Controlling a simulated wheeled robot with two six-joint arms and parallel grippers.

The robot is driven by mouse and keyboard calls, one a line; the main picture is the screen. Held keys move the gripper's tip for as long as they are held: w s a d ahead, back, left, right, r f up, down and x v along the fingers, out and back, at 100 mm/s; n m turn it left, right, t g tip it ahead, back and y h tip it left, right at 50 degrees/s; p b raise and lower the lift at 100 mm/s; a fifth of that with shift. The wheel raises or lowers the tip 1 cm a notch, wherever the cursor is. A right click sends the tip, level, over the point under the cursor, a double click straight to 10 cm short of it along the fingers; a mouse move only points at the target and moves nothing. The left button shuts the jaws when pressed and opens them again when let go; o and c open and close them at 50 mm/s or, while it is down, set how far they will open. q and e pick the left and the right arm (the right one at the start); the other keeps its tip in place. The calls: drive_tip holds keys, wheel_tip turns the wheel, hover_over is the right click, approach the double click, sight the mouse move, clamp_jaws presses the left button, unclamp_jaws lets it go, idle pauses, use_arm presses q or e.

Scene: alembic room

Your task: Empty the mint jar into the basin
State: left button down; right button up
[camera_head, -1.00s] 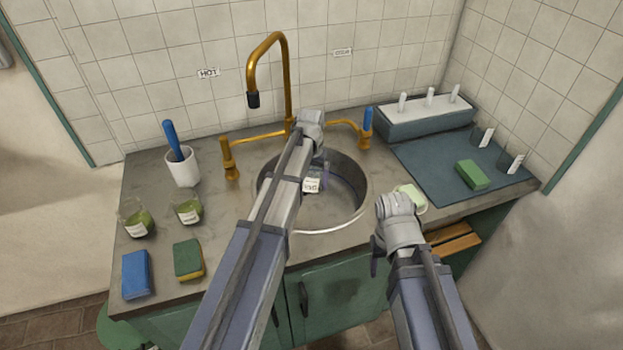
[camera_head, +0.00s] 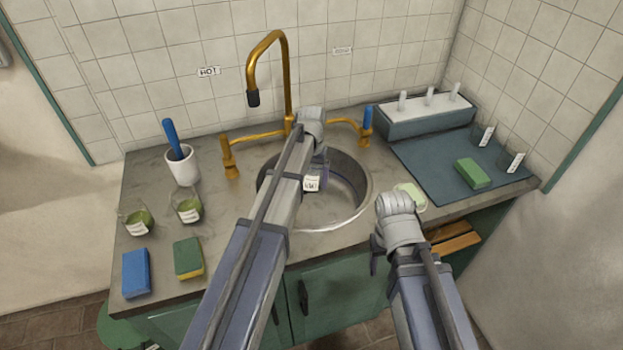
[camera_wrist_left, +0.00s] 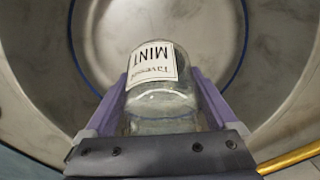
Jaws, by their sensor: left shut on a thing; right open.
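The mint jar (camera_wrist_left: 152,105) is clear glass with a white label reading MINT. My left gripper (camera_wrist_left: 160,92) is shut on it, one finger on each side. In the head view the jar's label (camera_head: 312,184) shows beside my left gripper (camera_head: 316,168), over the round metal basin (camera_head: 350,212). The jar is tipped over the basin; its mouth is not clearly visible. I see no green contents in it. The basin floor (camera_wrist_left: 100,40) looks bare where it shows. My right gripper (camera_head: 377,255) is open and empty at the counter's front edge, right of the basin.
A brass faucet (camera_head: 289,85) stands behind the basin. A soap dish (camera_head: 415,195), dark mat (camera_head: 435,170) and rack (camera_head: 425,122) are right.

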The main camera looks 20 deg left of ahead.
use_arm(q)
drive_tip(key=shift+s, duration=0.1)
drive_tip(key=shift+s+r+t, duration=0.1)
drive_tip(key=shift+s+t, duration=0.15)
drive_tip(key=shift+t, duration=1.05)
drive_tip(key=shift+w+t+b, duration=0.15)
drive_tip(key=shift+t+b, duration=0.55)
drive_tip(key=shift+t, duration=0.4)
drive_tip(key=shift+w+r, duration=0.15)
drive_tip(key=shift+r, duration=0.15)
drive_tip(key=shift+s+a+r+p, duration=0.25)
drive_tip(key=shift+a+r+p, duration=0.2)
drive_tip(key=shift+r+p, duration=0.3)
drive_tip(key=shift+s+a+r+p, duration=0.25)
drive_tip(key=shift+a+r+p, duration=0.15)
drive_tip(key=shift+r+p, duration=0.35)
drive_tip(key=shift+s+a+r+p, duration=0.25)
drive_tip(key=shift+a+r+p, duration=0.2)
drive_tip(key=shift+r+p, duration=0.3)
